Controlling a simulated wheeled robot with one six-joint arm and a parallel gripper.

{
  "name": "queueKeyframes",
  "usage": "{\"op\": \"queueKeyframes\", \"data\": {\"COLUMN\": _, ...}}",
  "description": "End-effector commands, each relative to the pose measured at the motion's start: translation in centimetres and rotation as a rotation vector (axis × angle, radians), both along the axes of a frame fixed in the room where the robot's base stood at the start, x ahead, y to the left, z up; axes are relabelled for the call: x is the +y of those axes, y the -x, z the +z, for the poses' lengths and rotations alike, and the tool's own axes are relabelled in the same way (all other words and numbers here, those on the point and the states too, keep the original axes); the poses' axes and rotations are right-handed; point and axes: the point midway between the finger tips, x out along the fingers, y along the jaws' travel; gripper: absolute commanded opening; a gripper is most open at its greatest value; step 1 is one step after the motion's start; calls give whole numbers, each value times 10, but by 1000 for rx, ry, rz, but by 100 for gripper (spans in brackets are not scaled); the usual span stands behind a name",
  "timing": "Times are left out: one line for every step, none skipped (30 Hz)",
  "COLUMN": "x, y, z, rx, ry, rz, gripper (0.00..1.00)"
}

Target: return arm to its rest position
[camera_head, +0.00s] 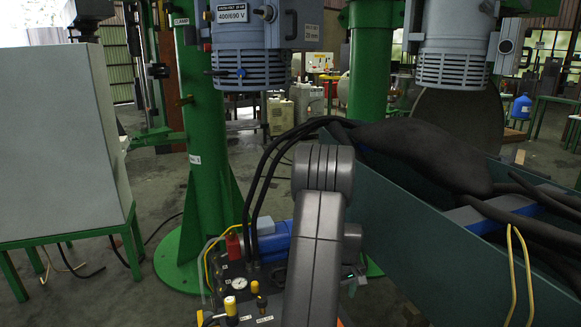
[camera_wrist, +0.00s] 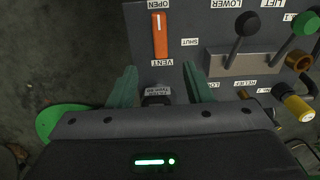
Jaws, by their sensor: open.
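My gripper (camera_wrist: 161,78) is open in the wrist view, its two green fingers spread apart with nothing held between the tips. It hangs over a dark control panel (camera_wrist: 178,45). An orange handle (camera_wrist: 160,35) stands between the OPEN and VENT labels, just beyond the fingertips. A small dark part with a label (camera_wrist: 157,92) shows between the fingers; I cannot tell if it touches them. In the head view my grey arm reaches down at centre front and hides part of the panel (camera_head: 237,284); the fingers are not clear there.
A green column (camera_head: 205,150) and grey motor housing (camera_head: 245,50) stand behind. A dark trough (camera_head: 415,240) with hoses is right, a grey cabinet (camera_head: 55,140) left.

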Motion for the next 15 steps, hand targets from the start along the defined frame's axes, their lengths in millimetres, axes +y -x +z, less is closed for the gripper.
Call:
{"op": "queueKeyframes", "data": {"x": 0, "y": 1, "z": -2, "rx": 3, "ry": -1, "rz": 0, "gripper": 45}}
{"op": "queueKeyframes", "data": {"x": 0, "y": 1, "z": -14, "rx": 6, "ry": -1, "rz": 0, "gripper": 45}}
{"op": "queueKeyframes", "data": {"x": 0, "y": 1, "z": -22, "rx": 4, "ry": 0, "rz": 0, "gripper": 45}}
{"op": "queueKeyframes", "data": {"x": 0, "y": 1, "z": -28, "rx": 5, "ry": -1, "rz": 0, "gripper": 45}}
{"op": "queueKeyframes", "data": {"x": 0, "y": 1, "z": -35, "rx": 5, "ry": -1, "rz": 0, "gripper": 45}}
{"op": "queueKeyframes", "data": {"x": 0, "y": 1, "z": -42, "rx": 4, "ry": -1, "rz": 0, "gripper": 45}}
{"op": "queueKeyframes", "data": {"x": 0, "y": 1, "z": -48, "rx": 4, "ry": -1, "rz": 0, "gripper": 45}}
{"op": "queueKeyframes", "data": {"x": 0, "y": 1, "z": -55, "rx": 4, "ry": 0, "rz": 0, "gripper": 45}}
{"op": "queueKeyframes", "data": {"x": 0, "y": 1, "z": -62, "rx": 4, "ry": -1, "rz": -1, "gripper": 45}}
{"op": "queueKeyframes", "data": {"x": 0, "y": 1, "z": -68, "rx": 3, "ry": -1, "rz": -1, "gripper": 45}}
{"op": "queueKeyframes", "data": {"x": 0, "y": 1, "z": -75, "rx": 4, "ry": -1, "rz": -1, "gripper": 45}}
{"op": "queueKeyframes", "data": {"x": 0, "y": 1, "z": -83, "rx": 4, "ry": -1, "rz": -1, "gripper": 45}}
{"op": "queueKeyframes", "data": {"x": 0, "y": 1, "z": -89, "rx": 3, "ry": -1, "rz": -1, "gripper": 45}}
{"op": "queueKeyframes", "data": {"x": 0, "y": 1, "z": -95, "rx": 4, "ry": -1, "rz": -1, "gripper": 45}}
{"op": "queueKeyframes", "data": {"x": 0, "y": 1, "z": -103, "rx": 4, "ry": -1, "rz": -1, "gripper": 45}}
